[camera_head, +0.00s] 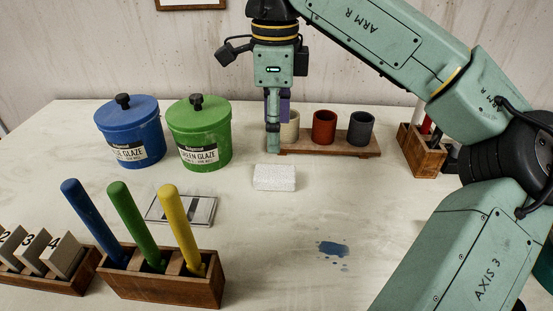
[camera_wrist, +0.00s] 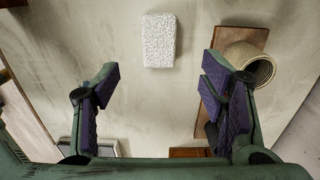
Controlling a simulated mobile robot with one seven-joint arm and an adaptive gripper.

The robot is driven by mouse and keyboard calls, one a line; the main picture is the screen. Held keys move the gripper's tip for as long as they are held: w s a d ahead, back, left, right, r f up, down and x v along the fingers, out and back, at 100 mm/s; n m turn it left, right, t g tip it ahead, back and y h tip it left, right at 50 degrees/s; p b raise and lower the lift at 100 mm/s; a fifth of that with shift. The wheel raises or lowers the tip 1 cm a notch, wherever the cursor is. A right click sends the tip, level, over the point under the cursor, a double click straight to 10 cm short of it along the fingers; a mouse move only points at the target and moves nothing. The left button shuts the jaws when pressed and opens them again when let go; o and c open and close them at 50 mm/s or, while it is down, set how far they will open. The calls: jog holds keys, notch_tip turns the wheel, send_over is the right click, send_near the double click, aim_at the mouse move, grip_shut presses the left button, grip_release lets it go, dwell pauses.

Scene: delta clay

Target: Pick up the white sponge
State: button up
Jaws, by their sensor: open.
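The white sponge (camera_head: 275,177) is a speckled rectangular block lying flat on the table, in the middle of the head view. In the wrist view the sponge (camera_wrist: 159,40) shows whole, at the top centre, beyond the fingertips and apart from them. My gripper (camera_wrist: 160,80) is open and empty, with purple pads on both fingers. In the head view my gripper (camera_head: 278,120) points down above and behind the sponge, close to the cups; one finger partly hides the other.
Behind the sponge, a wooden board (camera_head: 335,146) holds a cream cup (camera_head: 289,126), a red cup (camera_head: 324,127) and a dark cup (camera_head: 361,129). A green glaze jar (camera_head: 199,134) and a blue one (camera_head: 129,132) stand left. A wooden holder (camera_head: 160,285) with coloured sticks stands front left.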

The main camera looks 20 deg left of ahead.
send_over(275, 172)
notch_tip(275, 172, down, 5)
jog(key=shift+r, duration=0.1)
jog(key=shift+f+p, duration=0.75)
jog(key=shift+f, duration=2.1)
jog(key=c, duration=1)
jog(key=shift+c, duration=0.2)
jog(key=shift+r, duration=0.1)
jog(key=shift+r, duration=0.4)
jog(key=shift+s+d+r+b, duration=0.15)
jog(key=shift+s+r+b, duration=0.1)
jog(key=shift+r+b, duration=0.25)
jog(key=shift+s+d+r+b, duration=0.1)
jog(key=shift+s+r+b, duration=0.15)
jog(key=shift+r, duration=0.45)
jog(key=s+d+b, duration=0.1)
jog(key=s+d, duration=0.1)
jog(key=s, duration=0.2)
jog(key=s+d+r+b, duration=0.1)
jog(key=s+d, duration=0.2)
jog(key=s, duration=0.1)
jog(key=s+d+b, duration=0.1)
jog(key=s+d, duration=0.1)
jog(key=s, duration=0.2)
jog(key=shift+s+d+r, duration=0.25)
jog(key=shift+s+r, duration=0.1)
jog(key=shift+s, duration=0.05)
